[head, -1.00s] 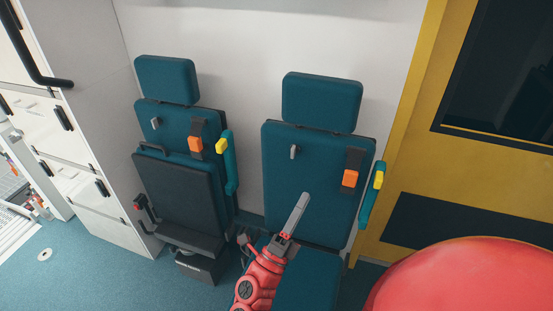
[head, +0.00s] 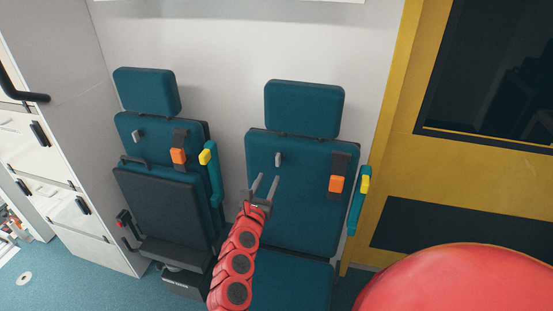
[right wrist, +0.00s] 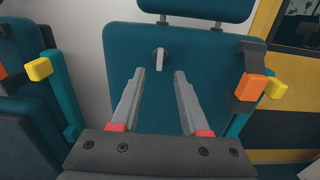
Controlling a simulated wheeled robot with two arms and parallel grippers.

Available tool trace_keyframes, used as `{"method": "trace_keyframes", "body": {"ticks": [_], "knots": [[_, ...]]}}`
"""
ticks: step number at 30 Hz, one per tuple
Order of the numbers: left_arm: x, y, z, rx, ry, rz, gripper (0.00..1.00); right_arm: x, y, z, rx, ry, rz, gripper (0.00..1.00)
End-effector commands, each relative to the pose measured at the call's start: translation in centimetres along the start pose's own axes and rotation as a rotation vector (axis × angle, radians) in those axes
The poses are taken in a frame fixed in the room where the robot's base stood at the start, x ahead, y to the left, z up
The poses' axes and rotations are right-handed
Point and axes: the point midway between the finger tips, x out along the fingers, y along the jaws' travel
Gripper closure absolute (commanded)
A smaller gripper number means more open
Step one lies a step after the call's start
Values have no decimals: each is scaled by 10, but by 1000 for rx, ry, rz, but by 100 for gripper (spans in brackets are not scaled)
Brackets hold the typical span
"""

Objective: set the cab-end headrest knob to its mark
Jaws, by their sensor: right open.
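A small light grey knob (head: 278,159) sits on the upper backrest of the right-hand teal seat, below its headrest (head: 304,108). In the right wrist view the knob (right wrist: 160,59) points roughly straight up and down. A similar grey knob (head: 137,136) is on the left-hand seat. I cannot tell from the pictures which is the cab end, and no mark is readable. My right gripper (head: 267,178) is open and empty in front of the right-hand seat, just below its knob. In the right wrist view the fingers (right wrist: 160,72) frame the knob from below, apparently not touching it. My left gripper is not in view.
Orange buckles (head: 336,184) and yellow-tipped armrests (head: 364,185) flank the backrests. A yellow-framed door (head: 400,110) stands at the right, white drawers (head: 75,215) at the left.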

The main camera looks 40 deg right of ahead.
Motion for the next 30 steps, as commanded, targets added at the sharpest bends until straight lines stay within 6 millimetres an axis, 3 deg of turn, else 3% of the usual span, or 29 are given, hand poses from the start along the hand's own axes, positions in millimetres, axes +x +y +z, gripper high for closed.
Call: {"method": "trace_keyframes", "body": {"ticks": [9, 15, 28, 30], "knots": [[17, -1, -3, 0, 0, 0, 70, 66, 0, 2, -5, 0, -1, 55], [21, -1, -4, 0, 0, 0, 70, 93, 0, 1, -4, 0, 0, 55], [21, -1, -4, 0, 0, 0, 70, 102, -1, -2, -3, 3, -2, 55], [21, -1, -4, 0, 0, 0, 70, 102, -1, -2, -3, 3, -2, 68]]}}
